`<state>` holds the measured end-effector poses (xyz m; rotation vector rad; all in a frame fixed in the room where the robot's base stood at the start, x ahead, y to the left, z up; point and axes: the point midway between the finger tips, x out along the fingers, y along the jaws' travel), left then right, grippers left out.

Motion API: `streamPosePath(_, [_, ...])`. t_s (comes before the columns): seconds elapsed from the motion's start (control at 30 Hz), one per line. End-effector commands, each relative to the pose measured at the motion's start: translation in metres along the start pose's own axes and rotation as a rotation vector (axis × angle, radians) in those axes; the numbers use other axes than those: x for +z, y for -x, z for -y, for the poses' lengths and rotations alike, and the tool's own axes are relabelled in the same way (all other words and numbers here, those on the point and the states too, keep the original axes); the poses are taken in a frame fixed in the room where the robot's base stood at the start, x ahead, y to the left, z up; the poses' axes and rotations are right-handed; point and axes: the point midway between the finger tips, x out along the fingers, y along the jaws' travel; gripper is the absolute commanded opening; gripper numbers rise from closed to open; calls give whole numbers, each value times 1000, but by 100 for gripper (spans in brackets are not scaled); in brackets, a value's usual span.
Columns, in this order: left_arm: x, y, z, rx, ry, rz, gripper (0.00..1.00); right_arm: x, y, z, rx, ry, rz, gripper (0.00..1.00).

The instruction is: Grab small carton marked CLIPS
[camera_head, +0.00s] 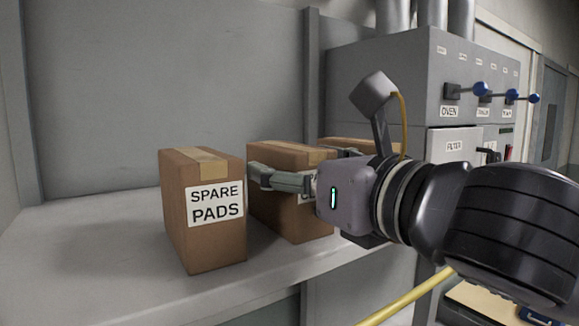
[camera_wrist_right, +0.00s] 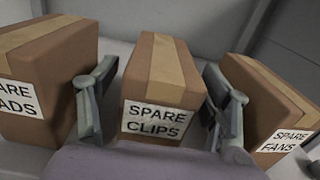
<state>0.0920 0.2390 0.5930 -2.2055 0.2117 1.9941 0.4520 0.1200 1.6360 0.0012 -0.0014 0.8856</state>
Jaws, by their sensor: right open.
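The small brown carton marked SPARE CLIPS (camera_wrist_right: 163,85) stands upright in the middle of the right wrist view. In the head view the same carton (camera_head: 283,218) is the middle one on the shelf, its label mostly hidden by my gripper. My right gripper (camera_head: 303,163) is open at the carton's front. In the wrist view one finger of the gripper (camera_wrist_right: 160,72) is on each side of the carton. I cannot tell whether either finger touches it. My left gripper is not in view.
A SPARE PADS carton (camera_head: 204,235) stands close on the left and a SPARE FANS carton (camera_wrist_right: 265,105) close on the right, leaving narrow gaps for the fingers. The grey shelf (camera_head: 90,260) is clear at left. A control cabinet (camera_head: 420,75) with blue-knobbed levers stands behind right.

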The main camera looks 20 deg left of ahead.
Motion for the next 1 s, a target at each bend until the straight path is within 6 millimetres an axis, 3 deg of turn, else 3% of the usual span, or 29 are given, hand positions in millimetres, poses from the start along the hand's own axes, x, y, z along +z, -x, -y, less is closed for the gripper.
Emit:
streamPosePath(0.13, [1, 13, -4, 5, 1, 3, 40, 2, -18, 0, 0, -2, -2, 72])
streamPosePath(0.43, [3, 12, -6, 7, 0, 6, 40, -1, -21, 0, 0, 0, 0, 71])
streamPosePath(1.0, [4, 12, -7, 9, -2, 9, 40, 0, -21, 0, 0, 0, 0, 33])
